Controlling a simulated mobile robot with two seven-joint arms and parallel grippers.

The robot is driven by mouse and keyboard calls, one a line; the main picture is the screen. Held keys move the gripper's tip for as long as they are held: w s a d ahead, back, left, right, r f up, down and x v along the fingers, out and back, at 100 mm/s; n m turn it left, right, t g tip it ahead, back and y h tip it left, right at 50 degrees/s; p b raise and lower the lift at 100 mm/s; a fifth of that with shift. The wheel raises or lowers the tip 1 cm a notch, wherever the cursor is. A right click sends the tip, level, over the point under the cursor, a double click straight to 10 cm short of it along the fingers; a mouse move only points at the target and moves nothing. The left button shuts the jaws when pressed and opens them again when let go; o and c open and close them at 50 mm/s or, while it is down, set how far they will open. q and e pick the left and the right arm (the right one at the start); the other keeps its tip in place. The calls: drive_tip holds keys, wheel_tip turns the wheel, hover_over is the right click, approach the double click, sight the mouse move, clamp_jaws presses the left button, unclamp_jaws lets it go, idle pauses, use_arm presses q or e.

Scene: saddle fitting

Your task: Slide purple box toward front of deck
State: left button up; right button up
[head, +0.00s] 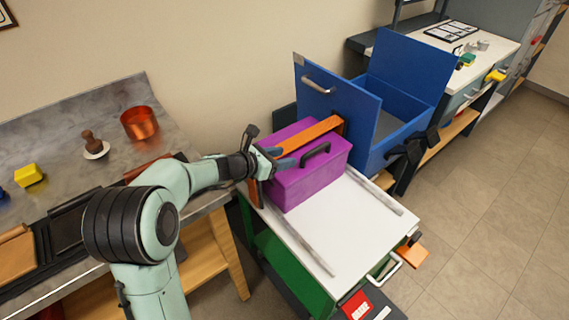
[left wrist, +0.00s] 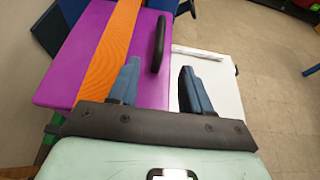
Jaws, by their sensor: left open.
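The purple box (head: 312,182) sits at the back left part of the white deck (head: 345,235) of a cart. It has a black handle (head: 315,152) on top, and an orange strap (head: 308,134) runs across its top. My left gripper (head: 278,160) is at the box's left side, near the top edge. In the left wrist view the gripper (left wrist: 158,72) is open, with one finger over the purple box (left wrist: 75,65) and the other over the white deck (left wrist: 215,85). My right gripper is not in view.
A blue bin (head: 410,85) with a raised panel stands right behind the box. Metal rails (head: 375,190) run along the deck's sides. The front of the deck is clear. A metal workbench (head: 75,120) with a copper pot (head: 140,124) is at the left.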

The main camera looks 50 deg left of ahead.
sight(313, 150)
use_arm(q)
drive_tip(key=shift+r, duration=0.1)
drive_tip(key=b+x, duration=0.1)
drive_tip(key=x, duration=1)
drive_tip(key=shift+w, duration=0.35)
drive_tip(key=shift+x, duration=0.9)
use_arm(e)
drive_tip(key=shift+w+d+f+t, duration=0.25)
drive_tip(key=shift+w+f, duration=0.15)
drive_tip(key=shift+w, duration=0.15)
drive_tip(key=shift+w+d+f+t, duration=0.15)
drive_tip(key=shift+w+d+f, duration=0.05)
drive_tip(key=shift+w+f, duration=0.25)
use_arm(q)
drive_tip(key=shift+s, duration=0.1)
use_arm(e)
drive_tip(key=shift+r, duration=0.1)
use_arm(q)
clamp_jaws()
